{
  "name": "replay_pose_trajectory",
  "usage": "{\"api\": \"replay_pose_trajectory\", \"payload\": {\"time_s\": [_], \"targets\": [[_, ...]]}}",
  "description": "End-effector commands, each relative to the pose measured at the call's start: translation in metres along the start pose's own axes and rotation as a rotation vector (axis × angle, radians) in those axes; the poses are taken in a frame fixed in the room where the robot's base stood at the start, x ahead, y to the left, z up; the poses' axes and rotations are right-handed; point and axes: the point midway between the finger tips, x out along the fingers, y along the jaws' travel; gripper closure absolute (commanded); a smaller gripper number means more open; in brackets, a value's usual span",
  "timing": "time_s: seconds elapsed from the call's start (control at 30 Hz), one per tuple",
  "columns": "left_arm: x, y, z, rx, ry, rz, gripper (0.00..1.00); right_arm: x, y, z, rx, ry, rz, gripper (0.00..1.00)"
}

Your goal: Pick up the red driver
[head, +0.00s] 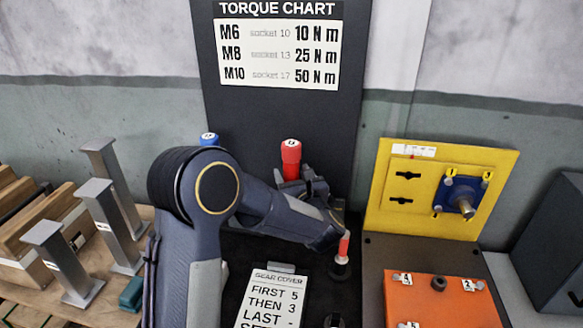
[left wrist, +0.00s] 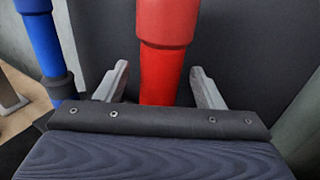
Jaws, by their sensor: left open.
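The red driver (head: 291,158) stands upright in front of the dark chart board, its cap and upper handle showing above my left gripper (head: 293,178). In the left wrist view the red driver (left wrist: 166,50) rises between the two fingers of my left gripper (left wrist: 160,72). The jaws are open, with a finger on each side of the handle and visible gaps. The driver's lower part is hidden behind the gripper body. My right gripper is in neither view.
A blue driver (head: 209,139) stands left of the red one, close beside my left finger in the left wrist view (left wrist: 42,45). A smaller red-topped piece (head: 343,246) stands nearer. A yellow panel (head: 400,220) and an orange plate (head: 440,308) are at right; grey posts (head: 112,225) at left.

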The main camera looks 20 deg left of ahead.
Motion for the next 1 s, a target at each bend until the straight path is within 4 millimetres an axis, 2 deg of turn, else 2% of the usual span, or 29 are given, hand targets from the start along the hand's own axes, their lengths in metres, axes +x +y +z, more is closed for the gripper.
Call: {"api": "replay_pose_trajectory", "payload": {"time_s": [0.13,0.37,0.8,1.0], "targets": [[0.015,0.000,0.000,0.002,0.001,0.001,0.38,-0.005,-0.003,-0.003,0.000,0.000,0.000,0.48],[0.017,0.000,-0.002,0.001,0.000,-0.001,0.38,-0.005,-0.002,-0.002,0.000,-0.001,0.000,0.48],[0.017,0.000,-0.001,0.002,0.001,-0.001,0.92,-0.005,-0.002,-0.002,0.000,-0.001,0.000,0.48],[0.017,0.000,0.002,-0.001,-0.005,-0.001,0.92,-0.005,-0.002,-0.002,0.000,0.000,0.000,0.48]]}}
